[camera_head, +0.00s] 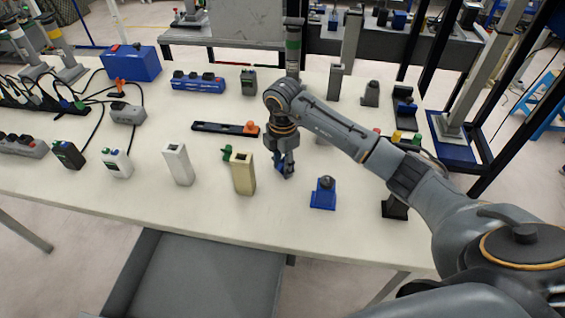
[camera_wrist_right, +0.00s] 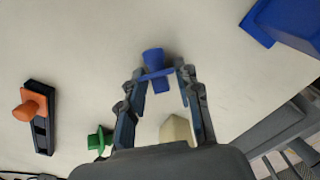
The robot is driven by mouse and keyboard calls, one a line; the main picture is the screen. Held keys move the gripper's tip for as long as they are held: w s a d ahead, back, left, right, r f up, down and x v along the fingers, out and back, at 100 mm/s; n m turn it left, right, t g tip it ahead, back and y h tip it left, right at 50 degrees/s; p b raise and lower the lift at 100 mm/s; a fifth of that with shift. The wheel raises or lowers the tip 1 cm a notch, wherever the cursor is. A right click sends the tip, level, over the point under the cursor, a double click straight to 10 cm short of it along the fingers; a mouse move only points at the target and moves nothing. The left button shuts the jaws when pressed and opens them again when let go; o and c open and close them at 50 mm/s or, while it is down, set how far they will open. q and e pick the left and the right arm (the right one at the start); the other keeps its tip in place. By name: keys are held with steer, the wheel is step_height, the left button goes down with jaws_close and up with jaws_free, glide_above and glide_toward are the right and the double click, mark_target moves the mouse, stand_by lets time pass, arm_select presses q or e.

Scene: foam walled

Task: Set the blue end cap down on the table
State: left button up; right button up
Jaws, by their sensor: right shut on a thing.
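The blue end cap (camera_wrist_right: 153,57) is between the fingertips of my right gripper (camera_wrist_right: 158,76) in the wrist view. It has a round top and a wider flat edge across the jaws. In the head view my right gripper (camera_head: 284,168) points down over the middle of the white table (camera_head: 225,225), with the cap mostly hidden by the fingers. The gripper is shut on the cap, low over the table; I cannot tell whether the cap touches it. My left gripper is not in view.
A beige hollow block (camera_head: 243,174) and a green piece (camera_head: 227,153) stand left of the gripper. A blue block with a knob (camera_head: 323,193) stands to the right. A black bar with an orange knob (camera_head: 226,129) lies behind. Bare table lies in front.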

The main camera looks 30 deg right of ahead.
steer(key=shift+f, duration=0.1)
steer(key=o, duration=0.9)
steer(key=shift+o, duration=0.2)
steer(key=shift+r, duration=0.2)
step_height(320, 180, up, 12)
steer(key=shift+b, duration=0.4)
steer(key=shift+f, duration=0.1)
